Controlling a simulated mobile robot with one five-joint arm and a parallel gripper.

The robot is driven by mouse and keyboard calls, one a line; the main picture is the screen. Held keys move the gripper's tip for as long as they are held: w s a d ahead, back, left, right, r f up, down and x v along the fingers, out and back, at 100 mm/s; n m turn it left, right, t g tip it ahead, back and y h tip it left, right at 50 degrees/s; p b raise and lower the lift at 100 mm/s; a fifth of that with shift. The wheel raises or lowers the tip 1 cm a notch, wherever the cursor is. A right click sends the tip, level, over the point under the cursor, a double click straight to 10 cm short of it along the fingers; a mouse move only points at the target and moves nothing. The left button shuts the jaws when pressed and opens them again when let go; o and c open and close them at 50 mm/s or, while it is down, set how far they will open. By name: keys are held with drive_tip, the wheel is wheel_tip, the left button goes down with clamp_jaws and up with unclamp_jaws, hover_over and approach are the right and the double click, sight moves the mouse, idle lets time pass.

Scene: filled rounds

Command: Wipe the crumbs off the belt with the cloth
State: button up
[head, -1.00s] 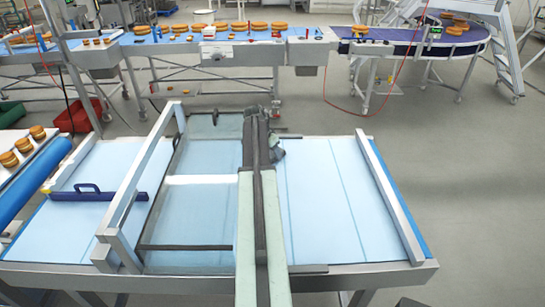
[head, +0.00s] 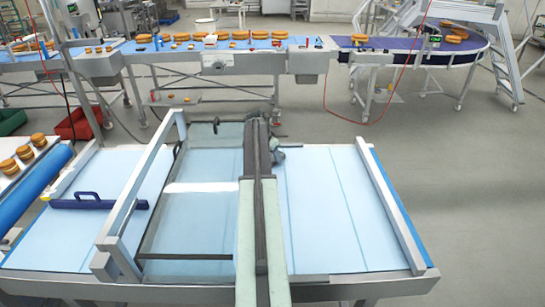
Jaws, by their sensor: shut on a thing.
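The belt (head: 315,225) is pale blue with thin cross lines and fills the near middle. My gripper (head: 264,138) is over its far part, seen from behind along my arm. Its fingers are mostly hidden by my own arm. A small grey-green piece (head: 279,156) shows at the gripper's right side, probably the cloth it is shut on. Most of that piece is hidden, and I cannot tell whether it touches the belt. I can make out no crumbs on the visible belt; the strip under my arm is hidden.
A clear guard panel (head: 190,215) in a dark frame stands left of my arm, beside a metal crossbar (head: 140,190). A blue-handled tool (head: 98,201) lies further left. A metal side rail (head: 391,205) bounds the right. Conveyors with round buns (head: 240,35) run behind.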

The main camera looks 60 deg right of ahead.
sight(275, 167)
drive_tip(key=shift+s+a+f, duration=0.1)
drive_tip(key=shift+s+a, duration=0.25)
drive_tip(key=shift+a, duration=0.35)
drive_tip(key=shift+s+a, duration=0.4)
drive_tip(key=shift+a, duration=0.3)
drive_tip(key=shift+s+a+f, duration=0.1)
drive_tip(key=shift+s+a, duration=0.25)
drive_tip(key=shift+a, duration=0.35)
drive_tip(key=shift+s+a+r, duration=0.1)
drive_tip(key=shift+s+a, duration=0.35)
drive_tip(key=shift+a, duration=0.35)
drive_tip(key=shift+s+a+r, duration=0.1)
drive_tip(key=shift+s+a, duration=0.3)
drive_tip(key=shift+a, duration=0.4)
drive_tip(key=shift+s+a+r, duration=0.1)
drive_tip(key=shift+s+a, duration=0.35)
drive_tip(key=shift+a, duration=0.35)
drive_tip(key=shift+s+a+f, duration=0.1)
drive_tip(key=shift+s+a, duration=0.3)
drive_tip(key=shift+a, duration=0.4)
drive_tip(key=shift+s+a+f, duration=0.1)
drive_tip(key=shift+s+a, duration=0.3)
drive_tip(key=shift+a, duration=0.35)
wheel_tip(275, 167, up, 6)
drive_tip(key=p, duration=0.6)
drive_tip(key=shift+d, duration=0.1)
drive_tip(key=shift+r, duration=0.1)
wheel_tip(275, 167, up, 3)
drive_tip(key=p, duration=0.3)
